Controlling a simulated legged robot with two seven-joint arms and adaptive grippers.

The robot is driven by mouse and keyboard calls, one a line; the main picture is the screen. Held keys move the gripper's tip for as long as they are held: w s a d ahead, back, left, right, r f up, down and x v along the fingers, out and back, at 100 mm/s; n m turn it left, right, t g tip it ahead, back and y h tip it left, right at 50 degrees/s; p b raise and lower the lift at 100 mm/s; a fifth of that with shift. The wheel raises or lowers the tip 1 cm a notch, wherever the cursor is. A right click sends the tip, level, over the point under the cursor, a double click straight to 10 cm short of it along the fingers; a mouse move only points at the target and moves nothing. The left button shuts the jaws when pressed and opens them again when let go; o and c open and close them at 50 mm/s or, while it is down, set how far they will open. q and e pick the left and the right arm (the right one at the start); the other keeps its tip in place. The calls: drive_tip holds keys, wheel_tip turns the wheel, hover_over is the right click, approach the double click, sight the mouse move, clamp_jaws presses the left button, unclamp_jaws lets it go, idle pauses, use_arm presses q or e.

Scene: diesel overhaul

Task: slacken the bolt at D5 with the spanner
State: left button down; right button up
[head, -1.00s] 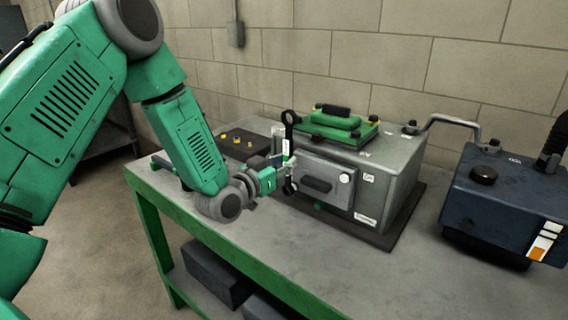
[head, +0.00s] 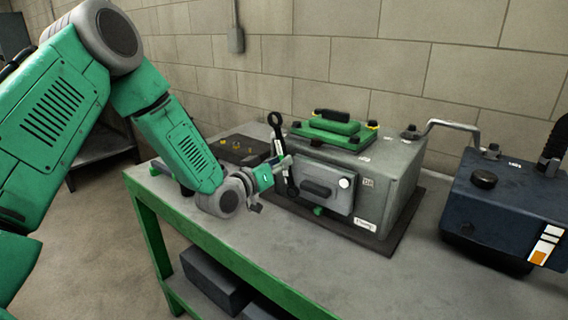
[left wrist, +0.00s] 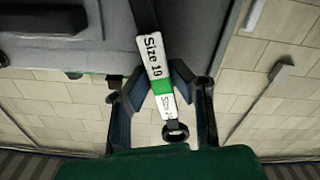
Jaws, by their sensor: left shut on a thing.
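The spanner (head: 278,140), with dark ends and a white and green grip label, is held beside the plate on the grey engine block (head: 398,172). Its top ring leans to the left and its lower end is at the plate's left edge. My left gripper (head: 284,163) is shut on the spanner's middle. The left wrist view shows the fingers (left wrist: 161,82) closed around the label, which reads "Size 19". A pale bolt head (head: 344,183) shows at the plate's right, near a small tag that looks like D5. Anything under the spanner's lower end is hidden. My right gripper is out of view.
A green cover (head: 335,128) sits on the block. A dark blue machine (head: 505,205) stands at the right. The front of the green-edged bench (head: 290,235) is clear.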

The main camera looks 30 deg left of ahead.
use_arm(q)
drive_tip(key=a+n, duration=0.1)
drive_tip(key=f+n, duration=0.1)
drive_tip(key=a+n+b, duration=0.1)
drive_tip(key=shift+a+f, duration=0.25)
drive_tip(key=shift+a, duration=0.1)
drive_tip(key=shift+n, duration=0.3)
drive_tip(key=a+f+n+b, duration=0.2)
drive_tip(key=n, duration=0.1)
drive_tip(key=shift+w, duration=0.1)
drive_tip(key=shift+d, duration=0.1)
